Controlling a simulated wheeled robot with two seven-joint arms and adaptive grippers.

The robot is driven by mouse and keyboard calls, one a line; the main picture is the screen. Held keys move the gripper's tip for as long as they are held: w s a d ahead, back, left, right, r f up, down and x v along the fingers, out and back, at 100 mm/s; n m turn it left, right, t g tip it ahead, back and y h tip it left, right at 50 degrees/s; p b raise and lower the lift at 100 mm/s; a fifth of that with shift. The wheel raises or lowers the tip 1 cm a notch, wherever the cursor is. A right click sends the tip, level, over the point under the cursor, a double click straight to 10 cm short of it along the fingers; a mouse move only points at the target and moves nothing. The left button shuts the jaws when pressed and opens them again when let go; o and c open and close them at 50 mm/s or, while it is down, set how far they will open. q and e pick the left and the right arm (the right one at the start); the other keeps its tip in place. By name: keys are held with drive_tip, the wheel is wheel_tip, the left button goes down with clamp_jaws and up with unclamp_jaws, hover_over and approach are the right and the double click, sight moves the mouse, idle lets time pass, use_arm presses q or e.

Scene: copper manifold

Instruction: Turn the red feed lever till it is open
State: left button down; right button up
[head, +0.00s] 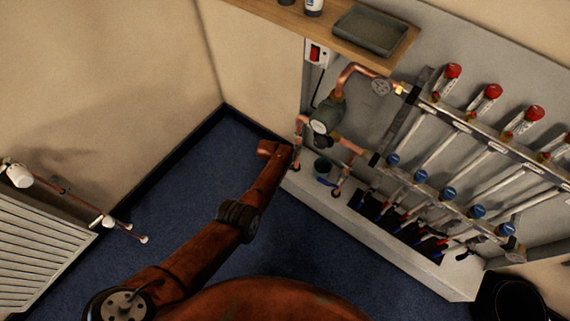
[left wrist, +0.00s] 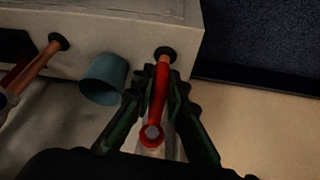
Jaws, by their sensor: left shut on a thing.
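The red feed lever (left wrist: 157,108) shows in the left wrist view as a red bar with a round end, in front of a pipe that enters the pale ledge. My left gripper (left wrist: 161,80) has its dark green fingers on both sides of the lever, shut on it. In the head view my left arm reaches from the lower left to the left end of the manifold cabinet. My arm hides the lever there, and the fingers cannot be made out. My right gripper is in neither view.
A round pump (head: 328,114), copper pipes and the manifold (head: 470,118) with red and blue caps are to the right. A shelf (head: 280,16) overhangs. A radiator (head: 40,258) is at left.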

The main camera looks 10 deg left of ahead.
use_arm(q)
drive_tip(key=shift+s+d+f, duration=0.1)
drive_tip(key=shift+s+d, duration=0.05)
drive_tip(key=c, duration=1.9)
unclamp_jaws()
drive_tip(key=shift+c, duration=0.2)
drive_tip(key=shift+o, duration=0.2)
drive_tip(key=shift+r, duration=0.25)
drive_tip(key=shift+a+r, duration=0.2)
drive_tip(key=shift+r, duration=0.3)
drive_tip(key=v, duration=1)
drive_tip(key=shift+s+r, duration=0.25)
drive_tip(key=shift+a+f, duration=0.1)
drive_tip(key=shift+a, duration=0.05)
